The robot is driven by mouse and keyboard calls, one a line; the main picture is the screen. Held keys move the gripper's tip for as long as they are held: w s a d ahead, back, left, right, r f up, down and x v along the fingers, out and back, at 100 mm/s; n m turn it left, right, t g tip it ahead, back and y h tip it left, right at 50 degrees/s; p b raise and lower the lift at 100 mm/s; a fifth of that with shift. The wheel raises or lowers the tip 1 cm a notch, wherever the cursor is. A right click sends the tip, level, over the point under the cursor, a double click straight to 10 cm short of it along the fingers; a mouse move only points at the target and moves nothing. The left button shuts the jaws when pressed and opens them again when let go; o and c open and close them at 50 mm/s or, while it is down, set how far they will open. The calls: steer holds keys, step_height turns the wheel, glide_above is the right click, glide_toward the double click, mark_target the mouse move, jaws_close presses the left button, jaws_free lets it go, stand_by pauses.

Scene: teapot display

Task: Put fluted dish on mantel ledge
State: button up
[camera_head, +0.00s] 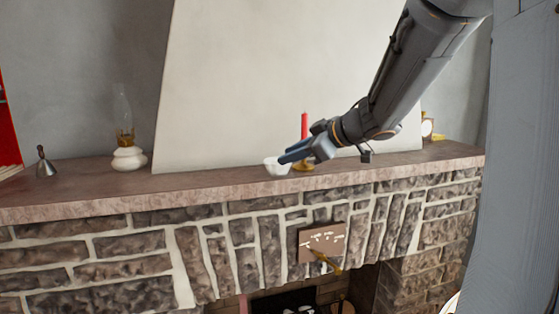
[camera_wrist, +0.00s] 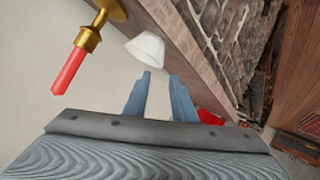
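The fluted dish (camera_head: 276,167) is a small white bowl standing on the mantel ledge (camera_head: 200,183), near its front edge. In the wrist view the dish (camera_wrist: 146,48) lies just beyond the fingertips, slightly left of the gap. My gripper (camera_head: 284,158) is beside the dish at its right in the head view and partly overlaps it there. In the wrist view the two blue fingers of my gripper (camera_wrist: 160,76) are apart with nothing between them. I cannot tell whether a fingertip touches the dish.
A red candle (camera_head: 304,126) in a brass holder (camera_head: 303,167) stands close to the dish. An oil lamp (camera_head: 128,158) and a metal bell (camera_head: 45,164) stand farther left. A clock (camera_head: 427,127) is at the right. Ledge between lamp and dish is clear.

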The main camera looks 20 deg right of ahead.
steer(key=v, duration=0.6)
step_height(320, 180, down, 14)
steer(key=m+h, duration=0.7)
steer(key=m, duration=0.1)
steer(key=s+a+f+m+g, duration=0.1)
steer(key=s+a+f+g, duration=0.3)
steer(key=s+f, duration=0.3)
steer(key=s+a+f+m+g, duration=0.2)
steer(key=s+a+f+g, duration=0.2)
steer(key=s+f, duration=0.4)
steer(key=s+g, duration=0.1)
steer(key=s, duration=0.4)
steer(key=shift+s+f+y, duration=0.25)
steer(key=shift+y, duration=0.05)
